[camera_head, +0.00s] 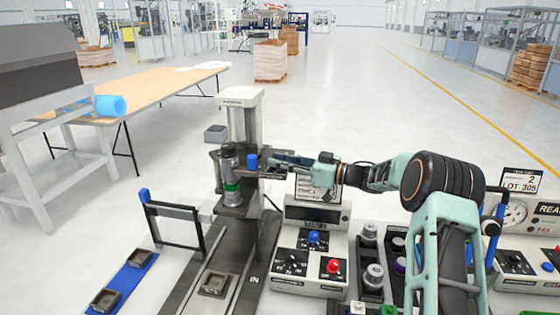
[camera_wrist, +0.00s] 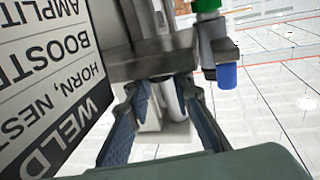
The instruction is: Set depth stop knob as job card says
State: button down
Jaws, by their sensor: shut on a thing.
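The press (camera_head: 240,130) stands left of centre in the head view, with a dark cylinder, a green ring and a blue cap (camera_head: 252,162) on its head. My gripper (camera_head: 276,163) reaches in from the right at the press head. In the wrist view, my gripper (camera_wrist: 168,112) has its two fingers on either side of a grey cylindrical piece, which I take as the depth stop knob (camera_wrist: 170,97). Its scale or marking is not readable. A printed card (camera_wrist: 45,65) with weld, horn and booster lines shows upside down; in the head view it (camera_head: 317,188) is partly hidden behind my gripper.
A control box (camera_head: 311,255) with blue and red buttons stands in front of the card. Knurled grey parts (camera_head: 372,278) stand in a tray to its right. A blue strip (camera_head: 130,278) with dark nests lies at left. A blue-handled frame (camera_head: 172,212) stands beside the press.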

jog(key=c, duration=1.7)
grip_release()
jog(key=v, duration=1.2)
